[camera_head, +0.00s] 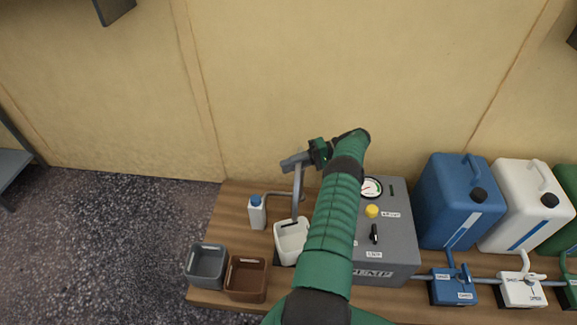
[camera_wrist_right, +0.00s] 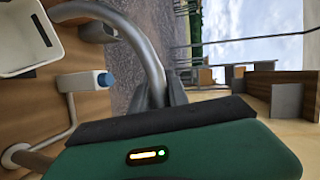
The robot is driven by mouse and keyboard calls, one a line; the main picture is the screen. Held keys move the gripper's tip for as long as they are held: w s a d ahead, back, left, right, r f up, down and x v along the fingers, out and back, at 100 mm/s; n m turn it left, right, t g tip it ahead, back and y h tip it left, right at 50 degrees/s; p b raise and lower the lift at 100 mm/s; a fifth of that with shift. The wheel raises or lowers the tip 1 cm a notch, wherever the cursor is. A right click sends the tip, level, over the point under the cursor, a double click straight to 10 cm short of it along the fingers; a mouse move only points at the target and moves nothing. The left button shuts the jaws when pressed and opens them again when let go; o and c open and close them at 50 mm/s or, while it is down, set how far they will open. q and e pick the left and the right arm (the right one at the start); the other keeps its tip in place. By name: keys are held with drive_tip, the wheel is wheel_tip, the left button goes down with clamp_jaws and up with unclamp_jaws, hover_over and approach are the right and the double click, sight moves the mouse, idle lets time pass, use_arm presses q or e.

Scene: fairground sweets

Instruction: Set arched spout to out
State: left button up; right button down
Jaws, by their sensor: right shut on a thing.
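The arched spout (camera_head: 296,205) is a grey bent pipe beside the grey pump box (camera_head: 399,246). Its visible downward leg ends over or just behind the white tub (camera_head: 291,240); I cannot tell which. My right gripper (camera_head: 293,163) is shut on the upper part of the spout. In the right wrist view the spout (camera_wrist_right: 143,40) curves from between the dark fingers (camera_wrist_right: 163,92) towards the upper left, near the white tub (camera_wrist_right: 27,38). My right forearm hides part of the pump box. My left gripper is out of view.
A small white bottle with a blue cap (camera_head: 257,212) stands left of the spout. A grey tub (camera_head: 206,265) and a brown tub (camera_head: 246,278) sit at the bench's front left. Blue (camera_head: 447,200) and white (camera_head: 512,205) canisters stand at right. The wooden bench (camera_head: 226,220) has bare room at left.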

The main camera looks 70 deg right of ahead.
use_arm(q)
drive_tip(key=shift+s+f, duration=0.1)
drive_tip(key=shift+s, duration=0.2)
use_arm(e)
drive_tip(key=shift+d, duration=0.15)
drive_tip(key=shift+s, duration=0.1)
drive_tip(key=c, duration=1.7)
unclamp_jaws()
drive_tip(key=o, duration=0.4)
drive_tip(key=shift+d+f, duration=0.1)
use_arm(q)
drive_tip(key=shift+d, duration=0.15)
